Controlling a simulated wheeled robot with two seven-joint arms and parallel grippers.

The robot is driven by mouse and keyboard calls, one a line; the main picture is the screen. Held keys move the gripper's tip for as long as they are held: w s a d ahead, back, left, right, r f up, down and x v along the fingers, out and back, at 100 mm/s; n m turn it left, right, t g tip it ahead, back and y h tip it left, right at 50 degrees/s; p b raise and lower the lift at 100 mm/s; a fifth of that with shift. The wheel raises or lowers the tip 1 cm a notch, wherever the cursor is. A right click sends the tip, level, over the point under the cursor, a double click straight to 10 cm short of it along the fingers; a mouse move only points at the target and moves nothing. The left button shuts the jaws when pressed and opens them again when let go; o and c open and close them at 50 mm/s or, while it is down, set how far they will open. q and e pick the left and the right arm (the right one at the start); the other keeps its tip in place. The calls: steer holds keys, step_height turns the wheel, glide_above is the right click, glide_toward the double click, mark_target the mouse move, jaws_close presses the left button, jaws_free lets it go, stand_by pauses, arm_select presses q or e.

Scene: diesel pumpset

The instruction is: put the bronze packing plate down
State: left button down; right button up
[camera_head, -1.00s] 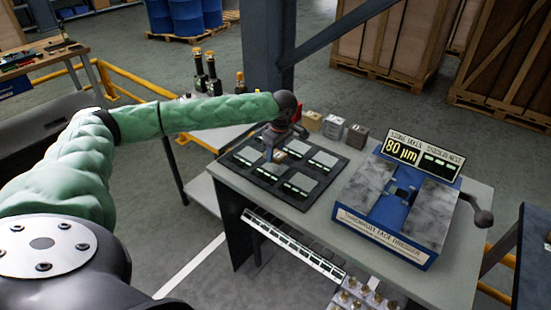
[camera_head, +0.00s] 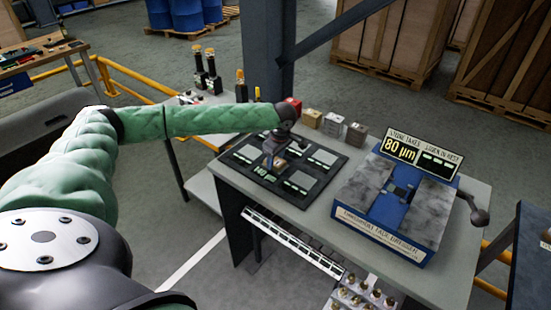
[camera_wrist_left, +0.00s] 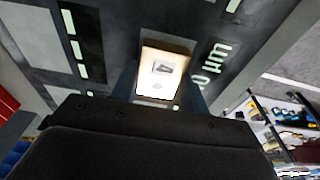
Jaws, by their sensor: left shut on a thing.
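The bronze packing plate (camera_wrist_left: 161,72) is a small pale bronze block with a dark mark on its face. In the left wrist view it sits between the fingers of my left gripper (camera_wrist_left: 165,85), which is shut on it. In the head view my left gripper (camera_head: 270,160) points down over the black board (camera_head: 247,178), among its grey pads and lit labels. Only a small part of the plate (camera_head: 279,163) shows there. I cannot tell whether the plate touches the board. My right gripper is not in view.
A red block (camera_head: 293,104) and several metal blocks (camera_head: 333,125) stand behind the board. Bottles (camera_head: 207,75) stand on a side table at the left.

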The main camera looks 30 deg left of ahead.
mark_target(279, 163)
arm_select(q)
steer(key=c, duration=0.7)
jaws_free()
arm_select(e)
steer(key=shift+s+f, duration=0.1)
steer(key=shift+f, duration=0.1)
arm_select(q)
steer(key=shift+s+d+r+b, duration=0.1)
steer(key=shift+d+r+b, duration=0.3)
steer(key=shift+r, duration=1.6)
steer(key=shift+w+d+r+b, duration=0.15)
steer(key=shift+r+b, duration=0.4)
steer(key=shift+r, duration=1.5)
steer(key=shift+s+d+r+b, duration=0.15)
steer(key=shift+d+r+b, duration=0.25)
steer(key=shift+r, duration=1.6)
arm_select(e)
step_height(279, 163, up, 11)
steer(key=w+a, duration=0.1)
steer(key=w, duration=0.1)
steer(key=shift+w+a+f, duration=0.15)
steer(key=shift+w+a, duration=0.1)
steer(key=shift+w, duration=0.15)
